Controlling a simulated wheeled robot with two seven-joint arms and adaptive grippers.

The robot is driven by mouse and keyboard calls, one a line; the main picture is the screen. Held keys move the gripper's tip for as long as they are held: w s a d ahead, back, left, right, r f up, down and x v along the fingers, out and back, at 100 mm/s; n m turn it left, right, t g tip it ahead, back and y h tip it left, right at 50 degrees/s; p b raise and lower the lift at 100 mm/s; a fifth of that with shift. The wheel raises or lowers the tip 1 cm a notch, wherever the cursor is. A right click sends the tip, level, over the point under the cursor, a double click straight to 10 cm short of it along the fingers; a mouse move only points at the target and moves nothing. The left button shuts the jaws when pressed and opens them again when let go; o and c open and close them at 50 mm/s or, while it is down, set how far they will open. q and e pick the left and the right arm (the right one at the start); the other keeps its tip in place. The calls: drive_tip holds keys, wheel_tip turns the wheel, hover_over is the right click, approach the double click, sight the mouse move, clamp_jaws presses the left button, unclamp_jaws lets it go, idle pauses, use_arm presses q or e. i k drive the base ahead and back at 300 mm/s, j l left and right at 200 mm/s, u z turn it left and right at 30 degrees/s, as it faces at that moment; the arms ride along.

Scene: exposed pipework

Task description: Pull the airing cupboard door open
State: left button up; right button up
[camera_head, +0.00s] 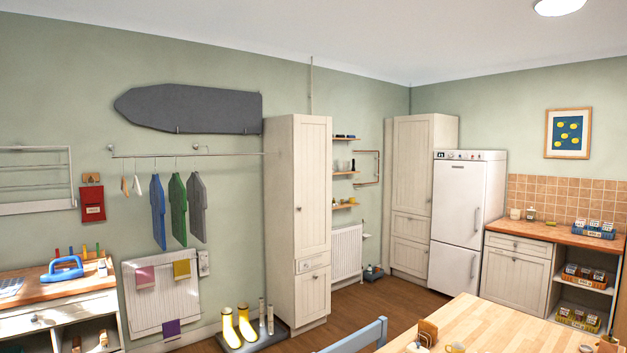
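Two tall cream cupboards could be the airing cupboard; I cannot tell which. The nearer one (314,180) stands against the left wall, with a tall upper door, a small drawer front and a lower door, all looking closed. A small dark knob shows near the left edge of its upper door. A thin pipe rises on the wall above it. The other cupboard (412,165) stands in the far corner beside the fridge, with its tall door shut above two lower fronts. Neither of my grippers is in view.
A wooden table (480,325) and a blue chair (355,338) fill the lower front. Yellow boots (238,325) stand on a dark tray left of the nearer cupboard. A white radiator (347,252) is right of it. Brown floor (385,305) is clear before the cupboards.

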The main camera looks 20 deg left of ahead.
sight(312, 135)
drive_tip(key=i+j+u, duration=0.4)
drive_tip(key=j, duration=0.25)
drive_tip(key=i+j+u, duration=0.75)
drive_tip(key=i+j, duration=0.15)
drive_tip(key=i, duration=0.15)
drive_tip(key=i+j+u, duration=0.15)
drive_tip(key=i+u, duration=0.25)
drive_tip(key=i, duration=0.2)
drive_tip(key=i+l+z, duration=0.2)
drive_tip(key=i+z, duration=0.3)
drive_tip(key=i, duration=0.15)
drive_tip(key=i+z, duration=0.5)
drive_tip(key=i, duration=0.15)
drive_tip(key=i+j+z, duration=0.35)
drive_tip(key=i+z, duration=0.15)
drive_tip(key=i, duration=0.15)
